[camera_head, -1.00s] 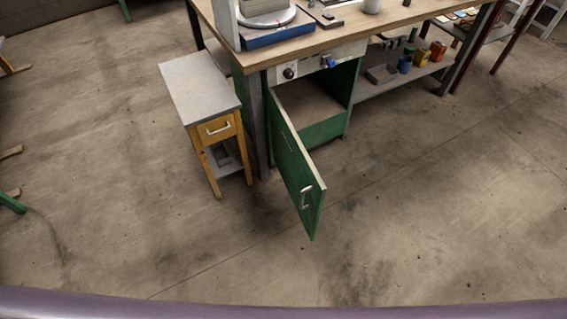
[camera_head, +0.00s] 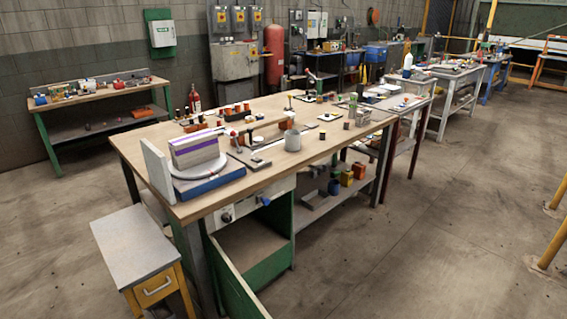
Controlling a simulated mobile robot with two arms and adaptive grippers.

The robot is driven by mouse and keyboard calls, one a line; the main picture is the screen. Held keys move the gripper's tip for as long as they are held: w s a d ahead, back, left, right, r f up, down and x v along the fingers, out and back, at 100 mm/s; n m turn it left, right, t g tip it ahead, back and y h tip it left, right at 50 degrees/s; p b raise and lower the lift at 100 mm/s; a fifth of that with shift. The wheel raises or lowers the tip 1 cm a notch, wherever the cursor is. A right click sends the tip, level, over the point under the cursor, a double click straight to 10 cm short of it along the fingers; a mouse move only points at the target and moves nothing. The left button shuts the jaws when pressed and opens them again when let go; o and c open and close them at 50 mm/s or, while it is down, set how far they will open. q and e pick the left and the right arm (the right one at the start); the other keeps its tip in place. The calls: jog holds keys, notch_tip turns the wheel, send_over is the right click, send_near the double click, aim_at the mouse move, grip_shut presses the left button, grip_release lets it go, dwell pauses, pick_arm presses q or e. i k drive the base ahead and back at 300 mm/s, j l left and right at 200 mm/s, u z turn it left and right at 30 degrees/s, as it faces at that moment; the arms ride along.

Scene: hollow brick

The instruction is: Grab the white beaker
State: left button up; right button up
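A light grey-white cup-shaped vessel (camera_head: 293,142), which looks like the white beaker, stands upright on the wooden workbench (camera_head: 222,194) near its front edge, right of the middle. It is small in the view, so its details are hard to tell. Neither of my grippers shows in the head view, and nothing touches the vessel.
Bottles and small items crowd the bench's back. A green cabinet door (camera_head: 232,284) hangs open below. A small grey-topped stand (camera_head: 132,245) is at left.

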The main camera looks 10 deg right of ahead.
aim_at(292, 137)
jog(key=i+l+u, duration=0.15)
jog(key=l, duration=0.5)
jog(key=l+u, duration=0.1)
jog(key=l, duration=0.55)
jog(key=i+l+u, duration=0.15)
jog(key=l, duration=0.5)
